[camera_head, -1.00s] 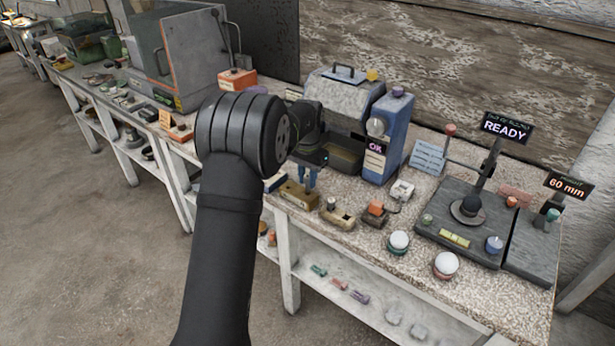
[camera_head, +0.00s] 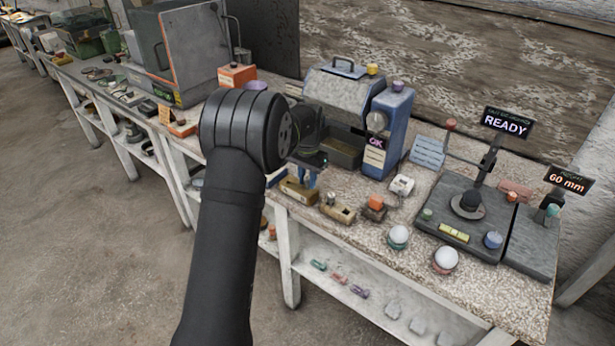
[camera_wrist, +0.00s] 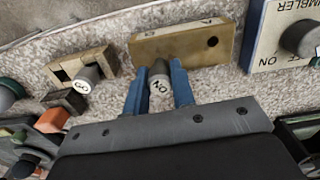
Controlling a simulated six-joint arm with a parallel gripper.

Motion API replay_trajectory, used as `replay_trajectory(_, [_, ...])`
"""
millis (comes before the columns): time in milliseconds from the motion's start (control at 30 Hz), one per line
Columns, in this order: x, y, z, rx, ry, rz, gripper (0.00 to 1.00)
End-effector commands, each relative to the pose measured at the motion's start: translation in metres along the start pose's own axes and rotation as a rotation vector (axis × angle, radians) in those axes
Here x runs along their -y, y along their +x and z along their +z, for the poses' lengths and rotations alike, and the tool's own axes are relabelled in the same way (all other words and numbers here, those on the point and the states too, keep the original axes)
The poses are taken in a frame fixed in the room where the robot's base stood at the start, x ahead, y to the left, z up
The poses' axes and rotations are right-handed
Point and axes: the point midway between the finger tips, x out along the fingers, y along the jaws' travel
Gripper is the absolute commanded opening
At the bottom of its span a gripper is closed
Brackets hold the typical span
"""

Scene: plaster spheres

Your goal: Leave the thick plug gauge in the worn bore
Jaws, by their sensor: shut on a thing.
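My gripper (camera_wrist: 160,72) is shut on a grey plug gauge (camera_wrist: 160,84) marked "NO", held between its two blue fingers. The plug's far end meets the near side of a brass-coloured block (camera_wrist: 190,47) in the wrist view. One round bore shows open at the block's right end. Any bore behind the plug is hidden, and I cannot tell whether the plug is inside it.
A second grey plug (camera_wrist: 86,80) with a marked end stands in a notched holder (camera_wrist: 62,68), left of the block in the wrist view. A blue-edged switch box (camera_wrist: 283,30) is on the right. In the head view, two white spheres (camera_head: 446,258) rest on small stands farther right.

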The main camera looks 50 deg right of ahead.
Motion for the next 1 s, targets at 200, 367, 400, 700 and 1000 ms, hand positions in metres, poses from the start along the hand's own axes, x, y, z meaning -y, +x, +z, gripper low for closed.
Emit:
replay_trajectory(200, [0.0000, 0.0055, -0.0001, -0.001, 0.000, 0.000, 0.00])
replay_trajectory(367, [0.0001, 0.0064, -0.0002, -0.001, 0.000, -0.001, 0.41])
replay_trajectory(400, [0.0001, 0.0064, -0.0002, -0.001, 0.000, 0.000, 0.48])
replay_trajectory(700, [0.0000, 0.0067, 0.0000, 0.000, 0.000, 0.000, 0.48])
replay_trajectory(1000, [0.0000, 0.0054, -0.0001, -0.001, 0.000, 0.000, 0.48])
